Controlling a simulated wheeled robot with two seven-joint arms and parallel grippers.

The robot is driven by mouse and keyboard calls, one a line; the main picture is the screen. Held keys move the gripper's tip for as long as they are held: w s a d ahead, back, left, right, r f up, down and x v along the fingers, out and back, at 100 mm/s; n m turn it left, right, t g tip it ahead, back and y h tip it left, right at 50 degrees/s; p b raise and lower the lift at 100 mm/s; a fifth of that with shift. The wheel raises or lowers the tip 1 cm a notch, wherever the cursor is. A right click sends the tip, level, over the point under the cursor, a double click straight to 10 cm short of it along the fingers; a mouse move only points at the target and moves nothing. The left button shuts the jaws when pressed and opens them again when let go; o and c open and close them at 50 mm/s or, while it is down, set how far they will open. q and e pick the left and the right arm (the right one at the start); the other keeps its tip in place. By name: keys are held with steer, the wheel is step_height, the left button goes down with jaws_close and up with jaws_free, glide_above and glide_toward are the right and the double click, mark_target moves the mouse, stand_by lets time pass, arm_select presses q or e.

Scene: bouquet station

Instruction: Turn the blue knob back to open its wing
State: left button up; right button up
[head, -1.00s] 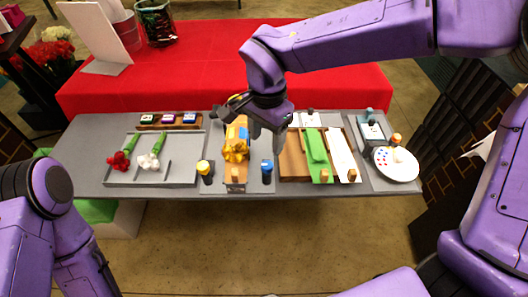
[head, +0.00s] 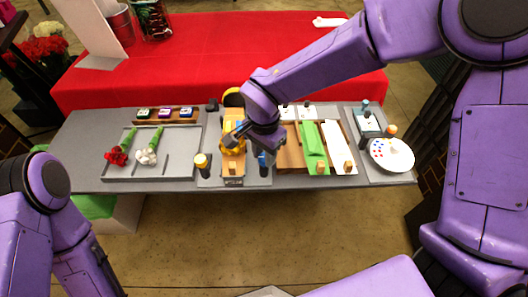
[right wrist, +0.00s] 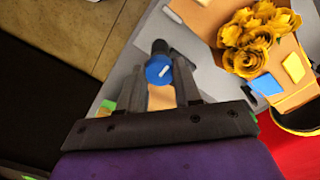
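The blue knob (head: 262,165) stands on a dark post at the front right of the bouquet holder in the middle of the table. In the right wrist view its round blue top (right wrist: 158,71), with a white mark, shows between my right gripper's fingertips (right wrist: 160,82). The fingers are apart, one on each side, and I cannot tell whether they touch it. In the head view my right gripper (head: 254,148) partly covers the knob. Yellow flowers (right wrist: 258,38) lie in an orange wrapper (right wrist: 292,72) with blue and yellow patches. My left gripper is out of view.
A yellow knob (head: 201,160) stands at the holder's left. A grey tray (head: 180,165) with red and white flowers lies further left. Green (head: 312,145) and white (head: 338,145) strips and a round white palette (head: 391,155) lie on the right.

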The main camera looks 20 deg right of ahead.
steer(key=shift+m, duration=0.4)
steer(key=m+p, duration=0.1)
steer(key=m, duration=0.1)
steer(key=shift+r+m+p, duration=0.1)
steer(key=shift+m+p, duration=0.2)
steer(key=shift+m, duration=0.1)
steer(key=m+p, duration=0.1)
steer(key=m, duration=1.3)
steer(key=shift+m, duration=0.3)
steer(key=o, duration=1)
steer(key=shift+o, duration=0.2)
